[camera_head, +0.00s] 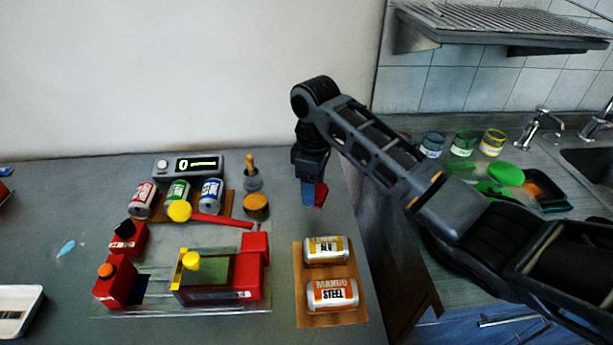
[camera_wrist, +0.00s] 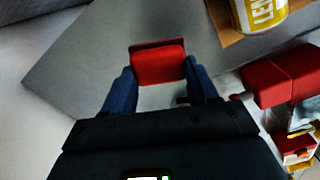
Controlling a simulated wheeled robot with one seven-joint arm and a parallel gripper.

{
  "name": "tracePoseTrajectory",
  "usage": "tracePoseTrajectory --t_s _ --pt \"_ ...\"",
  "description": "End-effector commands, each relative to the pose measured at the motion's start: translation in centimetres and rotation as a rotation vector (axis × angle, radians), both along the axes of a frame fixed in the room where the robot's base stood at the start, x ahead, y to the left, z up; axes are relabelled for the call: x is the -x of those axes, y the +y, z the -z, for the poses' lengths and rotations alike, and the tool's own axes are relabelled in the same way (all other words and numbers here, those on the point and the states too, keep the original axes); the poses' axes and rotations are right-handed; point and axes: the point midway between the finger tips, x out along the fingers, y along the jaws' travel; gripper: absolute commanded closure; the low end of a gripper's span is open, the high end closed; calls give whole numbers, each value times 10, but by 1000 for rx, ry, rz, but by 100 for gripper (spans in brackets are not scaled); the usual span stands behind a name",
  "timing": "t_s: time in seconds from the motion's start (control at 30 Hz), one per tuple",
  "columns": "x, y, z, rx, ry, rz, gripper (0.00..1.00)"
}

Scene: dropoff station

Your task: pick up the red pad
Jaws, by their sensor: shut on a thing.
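The red pad (camera_wrist: 158,64) is between the two blue fingertips of my gripper (camera_wrist: 162,82) in the wrist view. The fingers are shut on its sides. In the head view the red pad (camera_head: 320,194) shows at the right of the blue fingers of my gripper (camera_head: 309,192), near the right part of the grey table. My gripper points down there. I cannot tell from these views whether the pad touches the table or is a little above it.
A brown board (camera_head: 300,316) with two cans stands in front of my gripper. A red and yellow device (camera_head: 222,279) is to the left, with a red-handled tool (camera_head: 225,219) behind it. A scale (camera_head: 188,165) stands at the back. The table's right edge is close.

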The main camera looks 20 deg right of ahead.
Motion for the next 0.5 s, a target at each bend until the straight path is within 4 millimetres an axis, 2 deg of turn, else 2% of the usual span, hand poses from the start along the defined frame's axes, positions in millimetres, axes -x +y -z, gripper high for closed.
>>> tracePoseTrajectory --t_s 0.27,0.5 --pt "45 -23 -30 -2 -3 3 75" --pt "65 -35 -44 3 -2 1 75"
